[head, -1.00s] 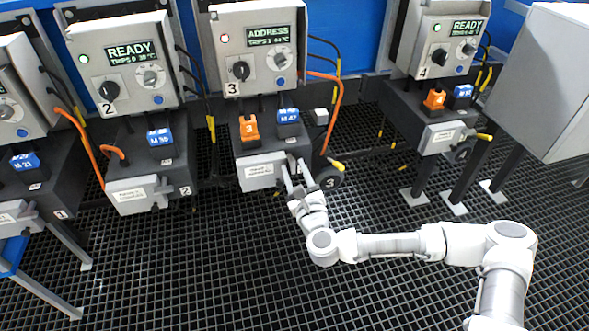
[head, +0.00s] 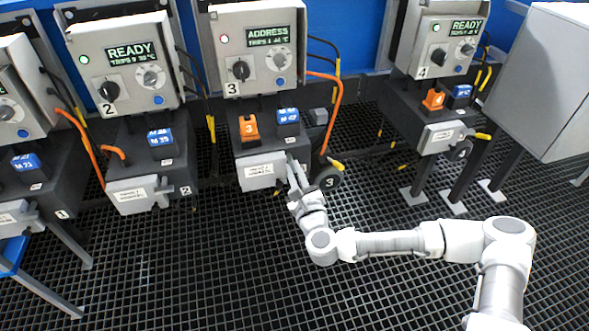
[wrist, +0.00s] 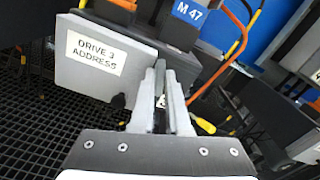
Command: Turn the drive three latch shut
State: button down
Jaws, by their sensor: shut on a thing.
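The drive three box (head: 260,140) stands in the middle of the row, with a grey cover (head: 262,171) on its front. The cover's label reads DRIVE 3 ADDRESS in the wrist view (wrist: 94,52). The cover lies against the box front. My gripper (head: 298,164) is at the cover's right edge, its fingers pointing at the box. In the wrist view its fingers (wrist: 162,88) are close together on the thin latch (wrist: 160,97), which is mostly hidden between them. The latch's exact angle is hard to tell.
The drive three panel (head: 255,50) above shows ADDRESS and a red light. A round dark part (head: 329,179) marked 3 and a yellow-tipped orange cable (head: 336,110) are just right of my gripper. Drive two (head: 140,185) is to the left, drive four (head: 440,135) to the right. Dark grating lies below.

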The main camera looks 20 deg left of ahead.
jog(key=n+p, duration=0.1)
jog(key=n, duration=0.2)
jog(key=shift+a+r+p, duration=0.1)
jog(key=shift+p, duration=0.3)
jog(key=n+p, duration=0.1)
jog(key=n, duration=0.2)
jog(key=shift+n+p, duration=0.3)
jog(key=shift+n, duration=0.1)
jog(key=n+p, duration=0.1)
jog(key=n, duration=0.3)
jog(key=shift+f, duration=0.2)
jog(key=shift+f+n+p, duration=0.1)
jog(key=shift+n+p, duration=0.45)
jog(key=shift+n, duration=1.05)
jog(key=c, duration=0.9)
grip_release()
jog(key=shift+s, duration=0.2)
